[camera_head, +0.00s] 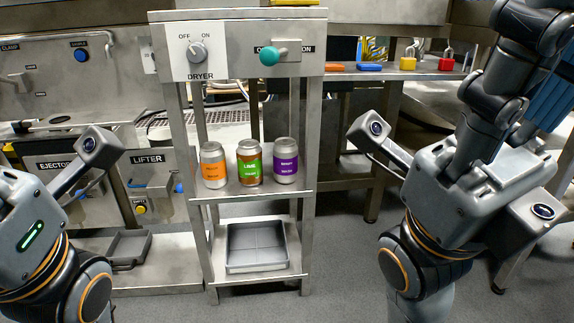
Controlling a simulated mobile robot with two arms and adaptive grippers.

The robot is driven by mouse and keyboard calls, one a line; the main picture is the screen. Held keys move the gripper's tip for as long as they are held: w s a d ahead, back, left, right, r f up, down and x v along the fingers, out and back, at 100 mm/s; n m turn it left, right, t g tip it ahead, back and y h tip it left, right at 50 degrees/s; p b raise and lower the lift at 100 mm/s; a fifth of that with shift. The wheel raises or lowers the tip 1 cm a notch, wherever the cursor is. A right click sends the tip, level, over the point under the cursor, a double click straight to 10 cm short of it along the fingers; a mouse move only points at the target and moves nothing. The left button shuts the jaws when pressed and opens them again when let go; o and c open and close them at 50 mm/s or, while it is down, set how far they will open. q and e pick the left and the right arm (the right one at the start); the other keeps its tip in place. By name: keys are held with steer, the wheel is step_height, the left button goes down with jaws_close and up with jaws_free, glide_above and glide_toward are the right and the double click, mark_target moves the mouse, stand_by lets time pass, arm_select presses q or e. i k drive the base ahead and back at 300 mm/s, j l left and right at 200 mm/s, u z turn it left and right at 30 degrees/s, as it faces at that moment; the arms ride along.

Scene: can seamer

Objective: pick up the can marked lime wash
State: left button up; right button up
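The small print on the labels is too small to read. My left arm shows at the lower left and my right arm at the right, both well apart from the cans. The fingers of both grippers are not visible.
A grey tray (231,266) sits on the stand's lower shelf. A dryer panel (198,51) with a knob and a teal-handled lever (269,56) is above the cans. Another dark tray (128,246) is at left. Padlocks (446,62) stand on the back bench.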

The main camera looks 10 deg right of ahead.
mark_target(249, 152)
steer(key=i+j, duration=0.35)
steer(key=j, duration=0.15)
steer(key=i+j, duration=0.35)
steer(key=j+z, duration=0.05)
steer(key=j, duration=0.05)
